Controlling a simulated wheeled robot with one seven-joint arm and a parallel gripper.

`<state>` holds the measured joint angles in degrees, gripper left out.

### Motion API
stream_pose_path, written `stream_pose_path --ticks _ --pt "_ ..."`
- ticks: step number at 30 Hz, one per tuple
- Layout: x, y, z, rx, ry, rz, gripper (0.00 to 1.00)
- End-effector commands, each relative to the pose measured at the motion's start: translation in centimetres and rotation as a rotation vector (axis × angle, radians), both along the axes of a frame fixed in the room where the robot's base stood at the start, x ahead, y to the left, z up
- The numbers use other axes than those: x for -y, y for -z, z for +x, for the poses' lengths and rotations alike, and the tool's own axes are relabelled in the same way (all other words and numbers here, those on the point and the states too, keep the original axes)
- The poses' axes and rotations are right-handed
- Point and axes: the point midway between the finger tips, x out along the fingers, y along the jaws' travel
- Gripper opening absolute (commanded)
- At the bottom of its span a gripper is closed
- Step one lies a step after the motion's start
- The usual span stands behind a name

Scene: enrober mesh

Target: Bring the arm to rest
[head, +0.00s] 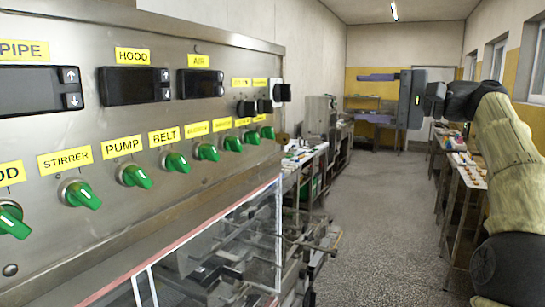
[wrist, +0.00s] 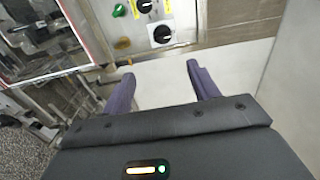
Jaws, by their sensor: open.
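My gripper (head: 364,98) is raised in front of me, right of centre in the head view, with its purple fingers pointing left. My arm reaches it from the right edge of that view. In the wrist view the two fingers of my gripper (wrist: 160,71) stand well apart with nothing between them. The gripper is open and empty, and I see no contact with the control panel (head: 222,102).
The steel panel with green knobs (head: 134,176) and displays fills the left. Below it is a clear guard (head: 225,250) over machinery. Benches with small items (head: 466,170) line the right wall near my arm. The speckled floor (head: 375,215) between is clear.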

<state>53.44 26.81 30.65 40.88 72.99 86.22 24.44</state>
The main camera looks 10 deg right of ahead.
Motion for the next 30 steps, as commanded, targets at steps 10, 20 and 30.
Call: stream_pose_path --ticks 10,20,30 --pt "-5.7 11.2 6.4 -0.245 0.098 -0.164 0.6" --pt "-10.7 26.6 6.3 -0.452 0.16 -0.511 0.6" --pt "-13.1 39.9 -1.0 -0.527 0.094 -0.939 0.6"
